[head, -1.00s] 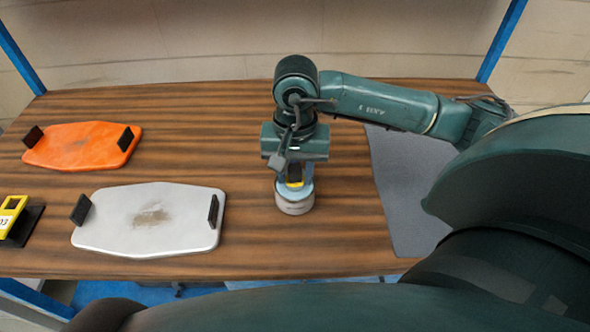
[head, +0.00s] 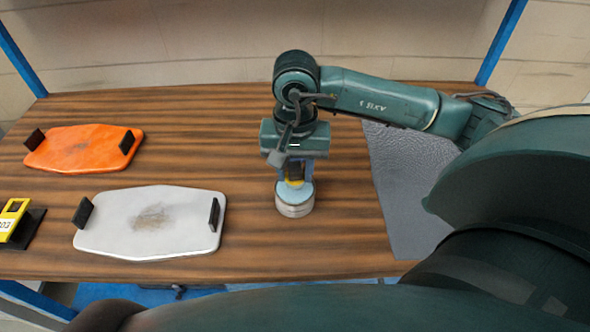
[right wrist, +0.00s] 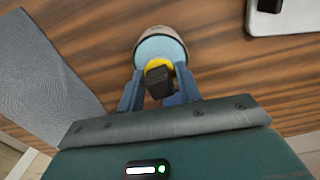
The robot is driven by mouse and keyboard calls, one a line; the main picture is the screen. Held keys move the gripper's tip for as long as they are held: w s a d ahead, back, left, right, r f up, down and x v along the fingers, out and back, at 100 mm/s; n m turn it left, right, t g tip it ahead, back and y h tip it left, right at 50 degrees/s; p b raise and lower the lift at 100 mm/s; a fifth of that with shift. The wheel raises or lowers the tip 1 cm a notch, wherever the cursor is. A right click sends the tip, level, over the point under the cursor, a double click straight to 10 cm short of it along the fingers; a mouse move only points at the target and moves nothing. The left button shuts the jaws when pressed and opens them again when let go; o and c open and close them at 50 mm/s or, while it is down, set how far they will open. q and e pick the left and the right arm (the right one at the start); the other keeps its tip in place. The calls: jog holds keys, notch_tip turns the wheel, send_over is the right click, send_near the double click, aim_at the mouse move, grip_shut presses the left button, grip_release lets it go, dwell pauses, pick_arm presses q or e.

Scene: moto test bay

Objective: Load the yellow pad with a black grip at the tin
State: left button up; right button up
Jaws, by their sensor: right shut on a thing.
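The tin (head: 295,209) is a short round can with a pale blue top, standing on the wooden table. It also shows in the right wrist view (right wrist: 150,27). The yellow pad (head: 296,183) with its black grip is at the tin's top; I cannot tell whether it touches. In the right wrist view the black grip (right wrist: 159,82) is between the blue fingers, with the yellow rim (right wrist: 157,61) beyond it. My right gripper (head: 294,177) is shut on the pad's black grip and points down over the tin. My left gripper is not in view.
A white board (head: 180,237) with black upright grips lies left of the tin, an orange board (head: 82,151) behind it. A yellow device (head: 12,214) on a black stand is at the left edge. A grey mat (head: 405,190) lies on the right.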

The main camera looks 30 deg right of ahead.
aim_at(295, 165)
jog(key=shift+r+p, duration=1.15)
jog(key=shift+r, duration=1.5)
